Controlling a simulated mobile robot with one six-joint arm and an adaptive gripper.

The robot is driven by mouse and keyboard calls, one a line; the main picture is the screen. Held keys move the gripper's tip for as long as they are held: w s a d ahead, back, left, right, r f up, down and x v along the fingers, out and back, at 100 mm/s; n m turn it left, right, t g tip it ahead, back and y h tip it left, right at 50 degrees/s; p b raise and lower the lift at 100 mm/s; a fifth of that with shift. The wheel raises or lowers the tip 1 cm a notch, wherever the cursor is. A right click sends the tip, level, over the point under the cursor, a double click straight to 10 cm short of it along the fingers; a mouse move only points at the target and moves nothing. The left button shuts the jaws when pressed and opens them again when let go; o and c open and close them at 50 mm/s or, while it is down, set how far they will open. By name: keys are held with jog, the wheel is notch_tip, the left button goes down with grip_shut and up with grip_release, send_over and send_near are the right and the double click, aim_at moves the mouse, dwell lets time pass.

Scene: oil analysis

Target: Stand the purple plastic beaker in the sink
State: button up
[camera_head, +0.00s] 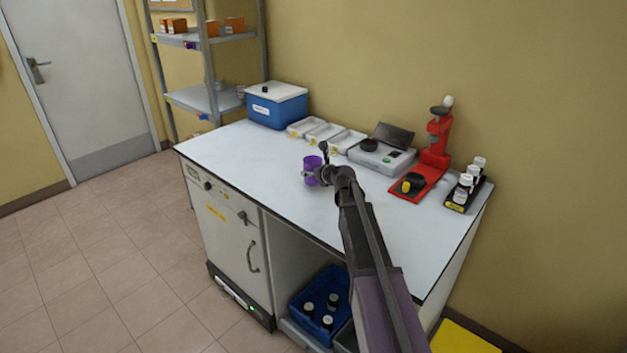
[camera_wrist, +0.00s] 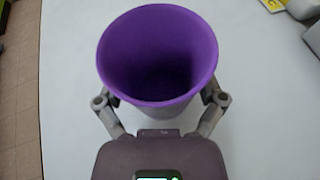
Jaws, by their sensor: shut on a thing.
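The purple plastic beaker (camera_head: 312,170) is upright at the white worktop, near its middle. In the wrist view the beaker (camera_wrist: 157,60) fills the upper centre, its open mouth facing the camera, and it looks empty inside. My gripper (camera_head: 318,173) is shut on the beaker, with one finger on each side of it in the wrist view (camera_wrist: 160,103). I cannot tell whether the beaker's base touches the worktop or hangs just above it. No sink shows in either view.
The white worktop (camera_head: 250,165) is clear left of the beaker. Behind stand a blue box (camera_head: 275,108), white trays (camera_head: 322,132), a grey instrument (camera_head: 381,156), a red stand (camera_head: 436,160) and a black rack of bottles (camera_head: 460,198). A blue crate (camera_head: 303,305) is below.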

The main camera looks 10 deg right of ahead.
jog(key=shift+f+b, duration=0.7)
jog(key=shift+f, duration=0.35)
jog(key=shift+f, duration=0.15)
jog(key=o, duration=0.7)
jog(key=shift+o, duration=0.2)
jog(key=shift+r, duration=0.2)
jog(key=shift+s+r, duration=0.15)
jog(key=shift+s, duration=0.1)
jog(key=p+v, duration=0.4)
jog(key=v, duration=0.7)
jog(key=shift+s+d+r+p, duration=0.1)
jog(key=shift+s+d+p, duration=0.1)
jog(key=shift+p, duration=0.15)
